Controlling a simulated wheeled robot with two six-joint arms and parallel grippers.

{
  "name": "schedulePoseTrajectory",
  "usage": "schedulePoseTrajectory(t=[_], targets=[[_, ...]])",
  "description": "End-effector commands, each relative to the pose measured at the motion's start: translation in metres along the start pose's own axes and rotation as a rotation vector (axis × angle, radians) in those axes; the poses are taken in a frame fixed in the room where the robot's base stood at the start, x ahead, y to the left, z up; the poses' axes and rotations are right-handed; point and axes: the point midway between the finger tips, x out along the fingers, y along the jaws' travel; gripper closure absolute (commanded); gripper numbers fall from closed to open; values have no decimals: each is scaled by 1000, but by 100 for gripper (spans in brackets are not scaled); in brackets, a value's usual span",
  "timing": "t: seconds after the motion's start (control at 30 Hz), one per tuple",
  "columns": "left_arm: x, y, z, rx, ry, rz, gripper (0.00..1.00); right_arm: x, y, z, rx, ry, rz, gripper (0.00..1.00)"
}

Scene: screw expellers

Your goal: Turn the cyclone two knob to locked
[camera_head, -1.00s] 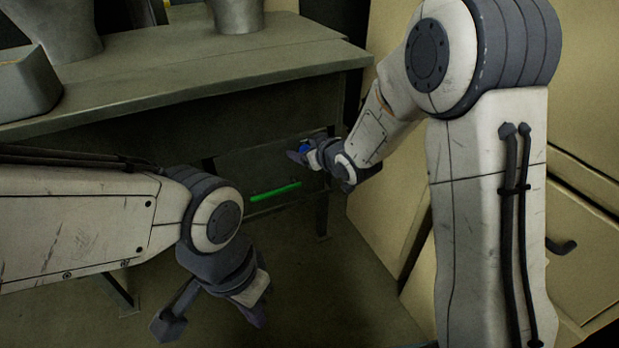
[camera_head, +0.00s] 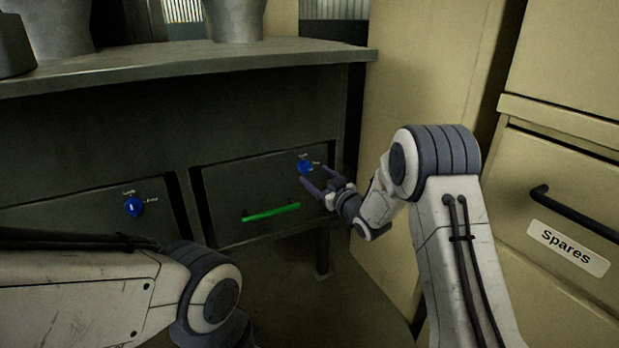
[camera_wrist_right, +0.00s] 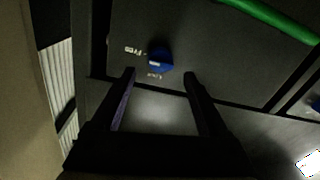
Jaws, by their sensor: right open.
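A blue knob (camera_head: 305,167) sits on the drawer front at the right of the bench, with small labels above it and to its right. In the right wrist view the same knob (camera_wrist_right: 159,60) has "Free" to its left and a label like "Lock" below. A pale mark shows on the knob's left part; its exact setting is unclear. My right gripper (camera_head: 315,177) is open and empty just in front of this knob; in the wrist view its fingertips (camera_wrist_right: 159,74) straddle the knob's line, apart from it. The left gripper's fingers are out of frame.
A second blue knob (camera_head: 133,206) is on the left panel; which one is cyclone two is unreadable. A green handle (camera_head: 271,212) lies below the right knob. The bench top (camera_head: 190,67) overhangs. A drawer labelled "Spares" (camera_head: 568,247) is at the right.

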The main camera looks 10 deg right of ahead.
Motion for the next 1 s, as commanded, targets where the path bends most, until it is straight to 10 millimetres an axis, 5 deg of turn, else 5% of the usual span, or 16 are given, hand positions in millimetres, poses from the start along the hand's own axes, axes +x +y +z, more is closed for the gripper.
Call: schedulePoseTrajectory(t=[0.27,0.63,0.67,0.87,1.0], targets=[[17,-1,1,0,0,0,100,39,0,2,0,1,0,22],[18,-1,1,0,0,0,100,45,0,0,1,-2,1,22],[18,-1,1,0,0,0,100,45,0,0,1,-2,1,26],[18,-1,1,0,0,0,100,45,0,0,1,-1,1,100],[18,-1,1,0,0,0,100,45,1,0,1,-1,2,100]])
